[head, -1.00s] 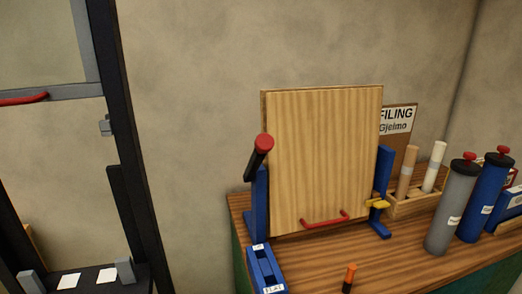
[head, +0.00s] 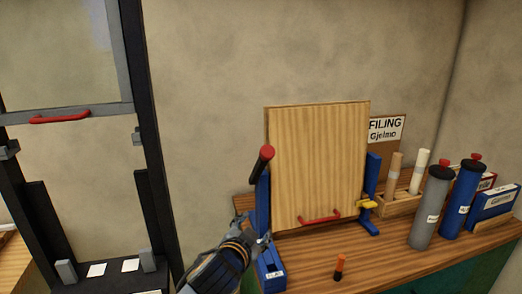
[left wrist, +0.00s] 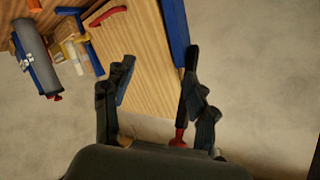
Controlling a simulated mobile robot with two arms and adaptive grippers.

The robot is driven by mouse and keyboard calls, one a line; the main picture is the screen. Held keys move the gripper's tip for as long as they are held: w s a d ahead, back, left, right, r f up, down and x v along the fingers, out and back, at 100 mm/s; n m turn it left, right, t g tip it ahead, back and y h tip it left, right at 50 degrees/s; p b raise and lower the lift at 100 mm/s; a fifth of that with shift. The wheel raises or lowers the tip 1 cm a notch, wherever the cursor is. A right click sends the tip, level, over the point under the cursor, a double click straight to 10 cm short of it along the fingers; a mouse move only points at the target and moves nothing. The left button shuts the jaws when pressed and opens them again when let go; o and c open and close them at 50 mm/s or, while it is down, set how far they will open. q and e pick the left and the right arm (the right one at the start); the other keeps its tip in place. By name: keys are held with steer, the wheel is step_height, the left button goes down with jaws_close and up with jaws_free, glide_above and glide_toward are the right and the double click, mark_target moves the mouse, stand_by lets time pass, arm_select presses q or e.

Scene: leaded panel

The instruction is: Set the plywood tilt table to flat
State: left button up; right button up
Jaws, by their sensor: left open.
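The plywood tilt table (head: 318,165) stands steeply tilted, nearly upright, between blue supports on the wooden bench. It has a red handle (head: 320,218) low on its face and a yellow knob (head: 366,204) at its right support. A dark lever with a red end (head: 263,155) rises at its left side. My left gripper (head: 254,238) is at the lower left of the tilt table, by the left blue support. In the left wrist view the open fingers (left wrist: 152,95) are spread with the plywood (left wrist: 143,65) showing between and beyond them. I cannot tell whether they touch anything. My right gripper is not in view.
A blue box (head: 270,272) and an orange-tipped marker (head: 339,268) are at the bench front. Grey (head: 430,207) and blue (head: 463,200) cylinders stand at right, near a wooden rack (head: 399,205) of rolls. A dark frame (head: 150,130) with a red-handled pane stands left.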

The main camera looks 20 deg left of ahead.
mark_target(265, 155)
arm_select(q)
steer(key=s+d+r+t, duration=0.1)
steer(key=s+r+t, duration=0.3)
steer(key=r, duration=1.3)
steer(key=shift+m+g, duration=0.3)
steer(key=w+p, duration=0.1)
steer(key=w, duration=0.3)
steer(key=w+p, duration=0.2)
steer(key=w, duration=0.2)
steer(key=w+p, duration=0.2)
steer(key=w, duration=0.3)
steer(key=shift+a+f, duration=0.3)
steer(key=shift+a, duration=0.05)
jaws_close()
